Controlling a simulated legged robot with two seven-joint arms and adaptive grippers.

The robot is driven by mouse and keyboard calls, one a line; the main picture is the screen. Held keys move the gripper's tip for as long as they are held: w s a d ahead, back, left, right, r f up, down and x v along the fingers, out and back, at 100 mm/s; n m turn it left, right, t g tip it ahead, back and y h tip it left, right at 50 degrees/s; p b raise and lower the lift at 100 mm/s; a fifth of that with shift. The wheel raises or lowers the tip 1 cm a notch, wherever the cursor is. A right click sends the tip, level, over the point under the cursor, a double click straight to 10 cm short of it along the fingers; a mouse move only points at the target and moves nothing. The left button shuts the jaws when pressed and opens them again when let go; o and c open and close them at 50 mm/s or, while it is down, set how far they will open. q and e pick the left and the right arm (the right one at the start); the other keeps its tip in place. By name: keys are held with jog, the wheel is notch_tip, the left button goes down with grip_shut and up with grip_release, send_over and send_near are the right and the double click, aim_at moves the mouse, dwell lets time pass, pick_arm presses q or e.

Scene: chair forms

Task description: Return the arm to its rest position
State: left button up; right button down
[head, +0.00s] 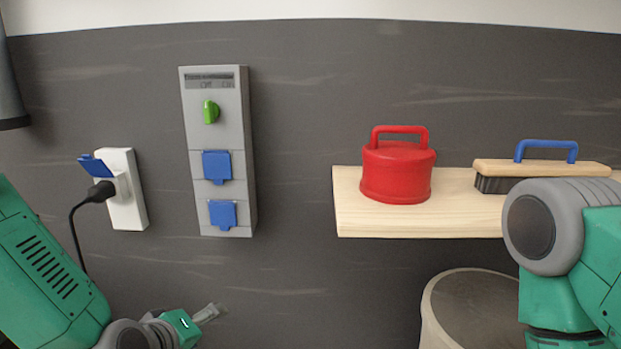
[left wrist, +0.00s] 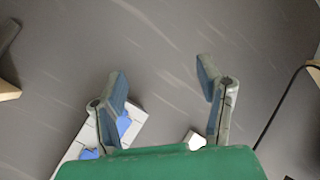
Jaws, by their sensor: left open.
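My left arm comes in at the lower left of the head view. My left gripper (head: 208,314) is low in front of the dark wall, below the grey switch panel, and only partly shows there. In the left wrist view its two fingers (left wrist: 163,82) stand wide apart with nothing between them but wall behind. My right arm shows at the right edge of the head view, in front of the shelf end; its gripper is out of the picture.
The grey panel (head: 219,135) has a green knob and two blue flaps. A white socket (head: 128,210) holds a black plug; its cable (head: 76,240) hangs down, left. A wooden shelf (head: 440,217) bears a red lidded pot (head: 396,172) and a brush (head: 543,167). A round bin (head: 430,318) stands below.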

pick_arm(q)
jog(key=s+a+f+m+g, duration=0.2)
jog(key=s+f+g, duration=0.1)
jog(key=s+f, duration=0.45)
jog(key=s+a+f+m+g, duration=0.2)
jog(key=s+f+m, duration=0.1)
jog(key=s+f, duration=0.45)
jog(key=s+a+f+m+g+y, duration=0.1)
jog(key=s+a+f+m+g, duration=0.1)
jog(key=s, duration=0.4)
jog(key=s+a+f+m+g+y, duration=0.1)
jog(key=s+a+f+m+g, duration=0.1)
jog(key=s+f, duration=0.3)
jog(key=shift+s+a+g, duration=0.4)
jog(key=shift+s+a, duration=0.3)
jog(key=shift+s, duration=0.55)
jog(key=shift+f, duration=0.1)
